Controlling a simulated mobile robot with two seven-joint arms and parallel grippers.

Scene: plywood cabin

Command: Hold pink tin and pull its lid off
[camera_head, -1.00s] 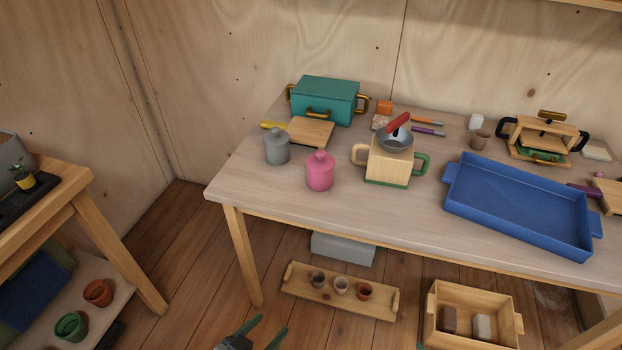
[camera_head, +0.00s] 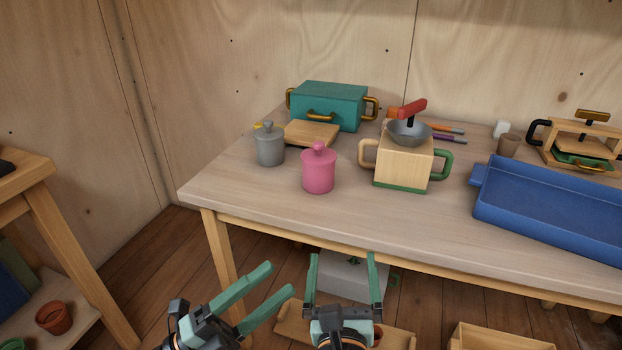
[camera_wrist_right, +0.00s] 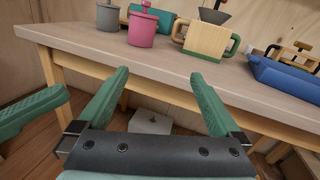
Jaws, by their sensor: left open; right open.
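The pink tin (camera_head: 318,178) stands upright near the front left edge of the table, with its pink knobbed lid (camera_head: 318,154) on top. It also shows in the right wrist view (camera_wrist_right: 142,30), beyond the fingertips. My left gripper (camera_head: 268,284) is open and empty, below and in front of the table's front edge. My right gripper (camera_head: 343,262) is open and empty beside it, also below the tabletop and apart from the tin.
A grey lidded tin (camera_head: 270,148) stands left of the pink one. A wooden box with handles (camera_head: 402,165) bearing a metal bowl (camera_head: 408,132) stands to the right. A teal box (camera_head: 328,105), a board (camera_head: 312,134) and a blue tray (camera_head: 550,215) share the table (camera_head: 250,200).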

